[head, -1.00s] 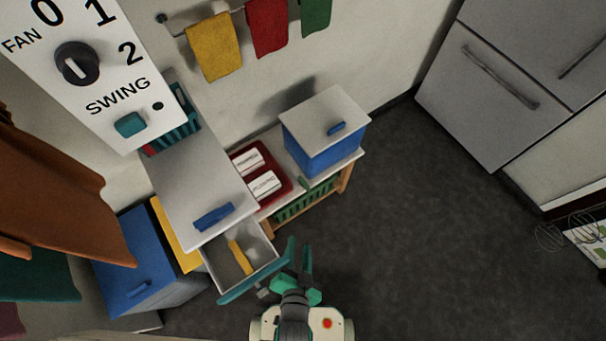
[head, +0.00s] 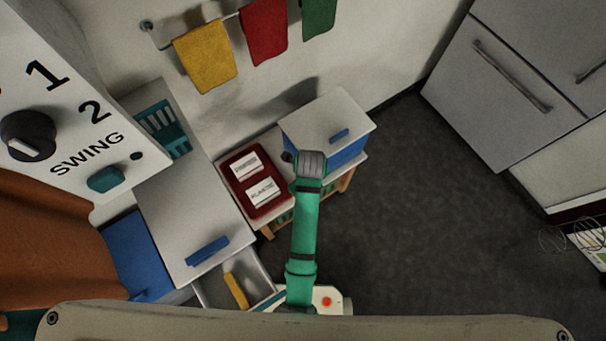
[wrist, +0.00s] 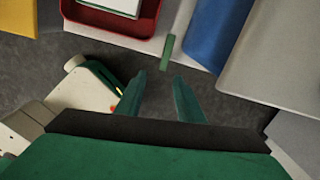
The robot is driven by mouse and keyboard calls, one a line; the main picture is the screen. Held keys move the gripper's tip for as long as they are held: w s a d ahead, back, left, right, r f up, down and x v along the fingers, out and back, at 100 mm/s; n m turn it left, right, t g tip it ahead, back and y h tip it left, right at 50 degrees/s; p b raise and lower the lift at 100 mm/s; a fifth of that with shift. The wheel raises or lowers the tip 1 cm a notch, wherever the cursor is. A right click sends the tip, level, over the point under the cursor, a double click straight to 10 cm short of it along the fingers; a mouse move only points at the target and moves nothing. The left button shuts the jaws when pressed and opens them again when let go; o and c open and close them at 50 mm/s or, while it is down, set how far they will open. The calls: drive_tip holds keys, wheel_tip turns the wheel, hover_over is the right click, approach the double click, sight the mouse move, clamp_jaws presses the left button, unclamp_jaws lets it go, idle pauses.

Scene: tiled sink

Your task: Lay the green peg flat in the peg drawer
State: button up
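The green peg (wrist: 168,50) shows in the wrist view. It lies at the front edge of the white tabletop, between a red tray and a blue box, with one end toward my gripper. In the head view my arm hides it. My gripper (wrist: 160,92) is open and empty, its two green fingers apart and short of the peg. In the head view the fingers cannot be made out behind my arm. The open drawer (head: 212,293) is at the lower left of the head view, partly hidden, with a yellow peg (head: 236,290) lying in it.
The red tray (head: 233,182) holds two white labelled blocks. The blue box (head: 350,152) with a pale top stands right of it. The pale cabinet top (head: 185,215) is above the drawer. Dark floor (head: 410,220) on the right is clear.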

drive_tip(key=shift+m+g, duration=0.3)
drive_tip(key=shift+m, duration=0.2)
drive_tip(key=f, duration=0.3)
drive_tip(key=w+f, duration=0.1)
drive_tip(key=f, duration=0.6)
drive_tip(key=shift+w+d, duration=0.15)
drive_tip(key=shift+d, duration=0.15)
drive_tip(key=shift+c, duration=0.3)
clamp_jaws()
